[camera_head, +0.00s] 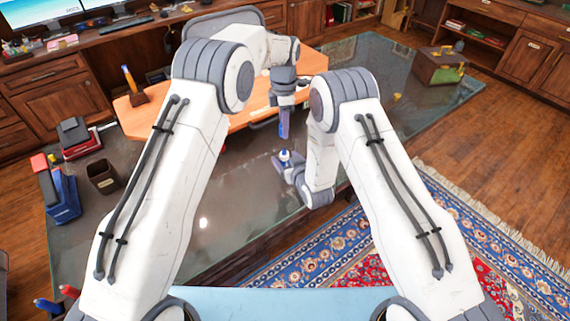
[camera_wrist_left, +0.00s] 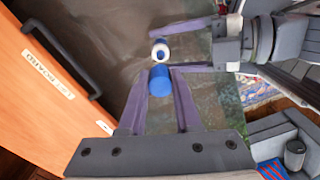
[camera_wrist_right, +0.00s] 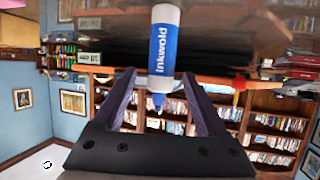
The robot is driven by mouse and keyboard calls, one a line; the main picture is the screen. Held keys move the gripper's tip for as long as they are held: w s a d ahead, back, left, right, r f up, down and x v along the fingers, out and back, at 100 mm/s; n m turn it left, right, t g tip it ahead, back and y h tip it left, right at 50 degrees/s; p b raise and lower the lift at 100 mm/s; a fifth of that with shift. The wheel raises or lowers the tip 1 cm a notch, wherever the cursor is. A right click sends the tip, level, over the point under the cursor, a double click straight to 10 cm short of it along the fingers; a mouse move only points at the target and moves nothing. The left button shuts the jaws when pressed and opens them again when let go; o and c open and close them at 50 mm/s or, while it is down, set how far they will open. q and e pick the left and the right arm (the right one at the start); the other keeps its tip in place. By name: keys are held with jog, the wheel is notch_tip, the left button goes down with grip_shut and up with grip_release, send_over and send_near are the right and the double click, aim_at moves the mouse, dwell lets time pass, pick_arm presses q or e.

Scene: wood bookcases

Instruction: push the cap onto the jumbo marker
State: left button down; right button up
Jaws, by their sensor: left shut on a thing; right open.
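The blue cap (camera_wrist_left: 159,81) is between the fingertips of my left gripper (camera_head: 284,131), which is shut on it. The jumbo marker (camera_wrist_right: 164,48), blue and white with the word "inkwold", has its tip upward and shows upside down in the right wrist view. In the left wrist view the marker (camera_wrist_left: 160,50) appears end-on, just beyond the cap. My right gripper (camera_head: 286,163) is open, with a finger on either side of the marker. The left gripper is above the right one, and the cap and marker look apart. The marker's lower end is hidden in the head view.
The glass table (camera_head: 240,200) is clear around the grippers. An orange wooden board (camera_head: 240,118) with a handle lies behind them. A box (camera_head: 440,66) stands at the far right.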

jog(key=shift+x, duration=0.9)
jog(key=shift+s, duration=0.1)
grip_shut()
dwell(0.8)
